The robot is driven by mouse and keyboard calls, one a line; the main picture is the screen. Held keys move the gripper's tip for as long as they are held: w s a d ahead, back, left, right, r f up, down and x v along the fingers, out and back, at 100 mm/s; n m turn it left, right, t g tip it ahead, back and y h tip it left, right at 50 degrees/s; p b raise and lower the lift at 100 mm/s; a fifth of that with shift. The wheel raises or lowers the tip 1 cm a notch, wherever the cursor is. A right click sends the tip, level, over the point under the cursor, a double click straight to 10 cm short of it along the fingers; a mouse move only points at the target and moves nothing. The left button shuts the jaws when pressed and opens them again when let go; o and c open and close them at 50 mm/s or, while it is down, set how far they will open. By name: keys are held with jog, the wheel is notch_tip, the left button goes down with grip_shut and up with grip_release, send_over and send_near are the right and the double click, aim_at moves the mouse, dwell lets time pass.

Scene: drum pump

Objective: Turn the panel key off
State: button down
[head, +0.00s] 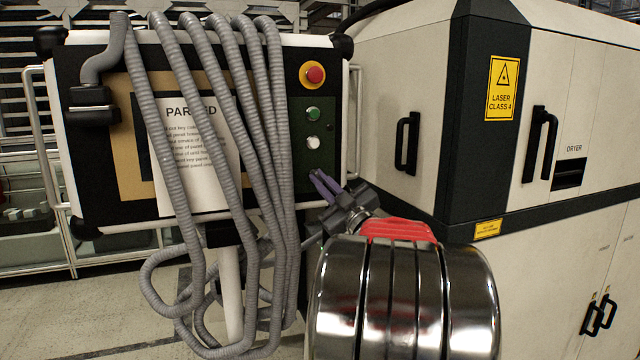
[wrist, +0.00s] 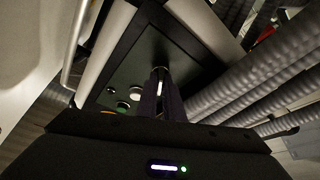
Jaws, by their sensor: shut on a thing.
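The control panel (head: 330,120) stands upright at the left of the head view. Its right side has a red stop button (head: 315,74) on a yellow base, a green button (head: 313,114) and a white button (head: 313,142) below. My gripper (head: 319,178) is at the panel's lower right corner, below the white button. In the wrist view my gripper (wrist: 160,88) is shut on the panel key, a small pale part (wrist: 159,86) between the fingertips. The key is mostly hidden by the fingers, and I cannot tell its angle.
Grey ribbed hoses (head: 205,110) hang over the panel front, left of my gripper, and a paper sheet (head: 195,185) is behind them. A large beige and black machine (head: 400,70) with handles stands close on the right. Bare floor (head: 110,310) shows at lower left.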

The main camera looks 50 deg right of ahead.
jog(key=shift+r, duration=0.35)
jog(key=c, duration=2.2)
grip_release()
jog(key=shift+a, duration=0.1)
jog(key=o, duration=0.3)
jog(key=shift+f, duration=0.25)
jog(key=shift+s, duration=0.1)
jog(key=v, duration=1.3)
jog(key=shift+s+f, duration=0.2)
jog(key=shift+f, duration=0.05)
jog(key=shift+w+a, duration=0.1)
